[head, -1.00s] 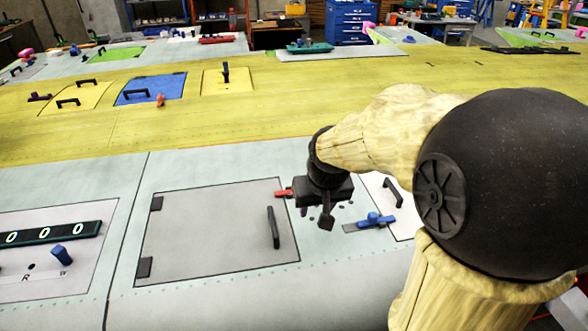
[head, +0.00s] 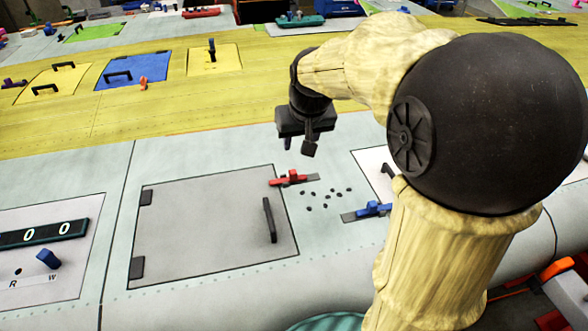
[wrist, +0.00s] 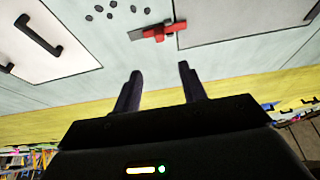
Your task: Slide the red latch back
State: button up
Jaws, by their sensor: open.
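The red latch (head: 291,178) sits at the upper right corner of a grey hatch panel (head: 200,230), its left end reaching onto the panel edge and a grey strip showing to its right. In the wrist view the red latch (wrist: 158,32) lies beyond the fingertips, a little left of the gap's centre line. My gripper (head: 308,152) is above and behind the latch, apart from it. In the wrist view my gripper (wrist: 160,72) is open, with nothing between its two fingers.
A blue latch (head: 373,209) on a grey strip is to the right, beside a white panel with a black handle. Several dark holes (head: 325,198) lie between the latches. The grey hatch has a black handle (head: 269,220). A blue knob (head: 47,259) is at the left.

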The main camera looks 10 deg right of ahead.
aim_at(293, 172)
jog(key=p+x, duration=0.2)
jog(key=x, duration=1.4)
jog(key=shift+f, duration=0.3)
jog(key=shift+c, duration=0.2)
jog(key=shift+s, duration=0.1)
grip_shut()
